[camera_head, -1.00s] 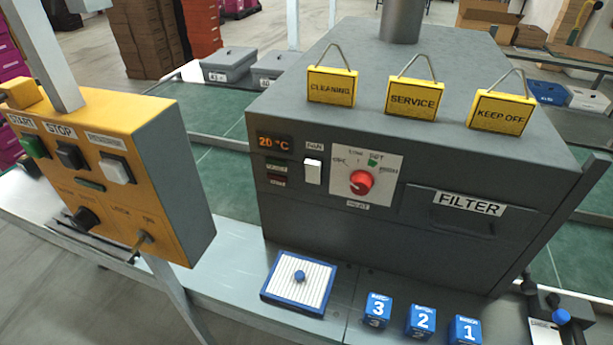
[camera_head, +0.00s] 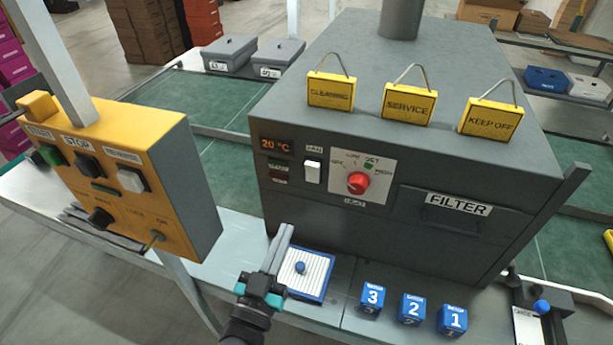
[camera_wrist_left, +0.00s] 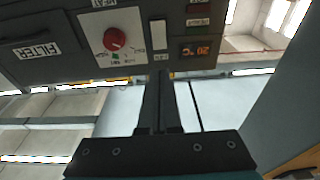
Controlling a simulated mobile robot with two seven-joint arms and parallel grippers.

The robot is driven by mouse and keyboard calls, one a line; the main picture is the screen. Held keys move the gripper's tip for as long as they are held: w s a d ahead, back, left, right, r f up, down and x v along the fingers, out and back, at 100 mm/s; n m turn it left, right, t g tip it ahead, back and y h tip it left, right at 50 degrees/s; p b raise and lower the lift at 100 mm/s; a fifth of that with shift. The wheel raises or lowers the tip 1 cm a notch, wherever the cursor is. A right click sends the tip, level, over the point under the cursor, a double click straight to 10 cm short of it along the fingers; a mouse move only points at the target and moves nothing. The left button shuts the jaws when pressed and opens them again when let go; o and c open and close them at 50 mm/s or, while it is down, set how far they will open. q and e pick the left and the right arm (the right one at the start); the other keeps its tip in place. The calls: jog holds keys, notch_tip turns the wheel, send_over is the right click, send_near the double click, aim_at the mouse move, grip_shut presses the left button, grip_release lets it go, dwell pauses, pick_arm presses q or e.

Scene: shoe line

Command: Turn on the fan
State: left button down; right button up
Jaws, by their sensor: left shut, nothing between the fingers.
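The fan switch (camera_head: 312,170) is a white rocker on the front of the dark grey machine (camera_head: 330,215), under a small label, between the 20 °C display (camera_head: 276,144) and the red heat knob (camera_head: 357,182). The switch also shows in the left wrist view (camera_wrist_left: 158,35), upside down. My left gripper (camera_head: 285,232) is shut and empty, below and left of the switch, in front of the machine and apart from the switch. In the left wrist view its fingers (camera_wrist_left: 158,80) point toward the switch. My right gripper is not in view.
A blue-framed filter (camera_head: 320,272) lies on the bench behind my left gripper. Blue numbered blocks (camera_head: 411,308) stand to its right. The yellow control box (camera_head: 165,165) stands at left. Yellow signs (camera_head: 408,104) stand on the machine's top.

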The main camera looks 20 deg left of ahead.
aim_at(311, 168)
pick_arm(q)
jog(key=shift+w, duration=0.15)
jog(key=w, duration=0.4)
jog(key=w+r, duration=0.1)
jog(key=w, duration=0.4)
jog(key=w+r, duration=0.1)
jog(key=w, duration=0.3)
jog(key=shift+w+d+r+p, duration=0.1)
jog(key=shift+w+d+p, duration=0.15)
jog(key=shift+w+p, duration=0.05)
jog(key=r+g+p, duration=0.1)
jog(key=p, duration=0.2)
jog(key=shift+w, duration=0.3)
jog(key=shift+f+b, duration=0.35)
jog(key=shift+b, duration=0.05)
jog(key=shift+s, duration=0.1)
